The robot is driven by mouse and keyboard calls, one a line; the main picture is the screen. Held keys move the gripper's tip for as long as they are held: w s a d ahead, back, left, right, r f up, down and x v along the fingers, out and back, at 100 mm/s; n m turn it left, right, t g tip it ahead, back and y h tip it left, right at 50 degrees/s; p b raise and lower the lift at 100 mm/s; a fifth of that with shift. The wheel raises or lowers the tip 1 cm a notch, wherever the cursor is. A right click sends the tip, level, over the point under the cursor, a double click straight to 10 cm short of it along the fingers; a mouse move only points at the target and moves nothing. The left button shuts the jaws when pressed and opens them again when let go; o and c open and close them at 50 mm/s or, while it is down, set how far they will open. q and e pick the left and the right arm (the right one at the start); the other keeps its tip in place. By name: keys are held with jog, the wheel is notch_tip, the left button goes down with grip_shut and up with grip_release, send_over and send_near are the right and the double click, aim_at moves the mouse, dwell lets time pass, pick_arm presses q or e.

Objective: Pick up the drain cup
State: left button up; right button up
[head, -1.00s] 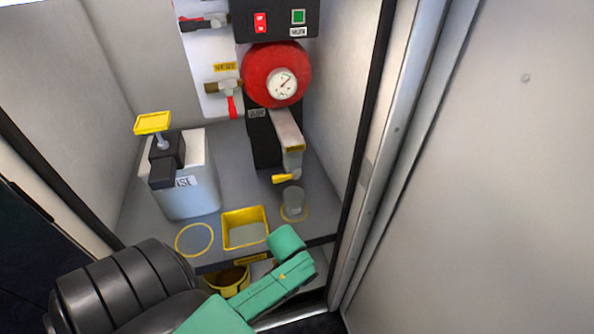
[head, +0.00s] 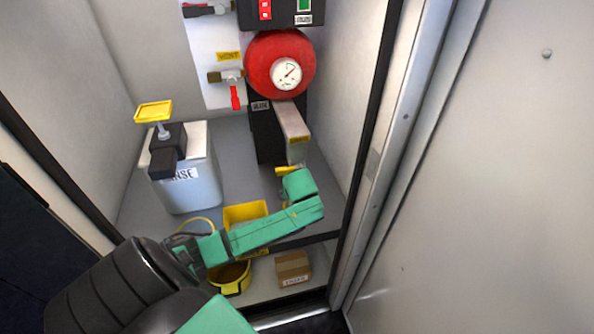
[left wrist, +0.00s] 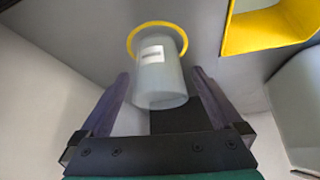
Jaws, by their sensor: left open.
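The drain cup (left wrist: 160,78) is a pale translucent cup with a small white label, seen in the left wrist view beside a yellow ring mark (left wrist: 133,42) on the shelf. My left gripper (left wrist: 161,76) is open, with one dark finger on each side of the cup and small gaps visible beside it. In the head view, the green end of my left arm (head: 300,185) hides the cup and the fingers. My right gripper is in neither view.
A yellow tray (head: 245,211) sits on the shelf left of the cup's spot. A grey rinse container (head: 190,185) stands further left. A red gauge housing (head: 262,75) and spout (head: 293,128) are above. A yellow bucket (head: 232,288) and cardboard box (head: 292,265) are below.

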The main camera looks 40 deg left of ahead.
pick_arm(q)
jog(key=b+x, duration=0.1)
jog(key=x, duration=0.4)
jog(key=shift+w+f, duration=0.1)
jog(key=shift+f, duration=0.1)
jog(key=shift+d+r, duration=0.1)
jog(key=c, duration=1.2)
jog(key=shift+r, duration=0.1)
jog(key=shift+c, duration=0.2)
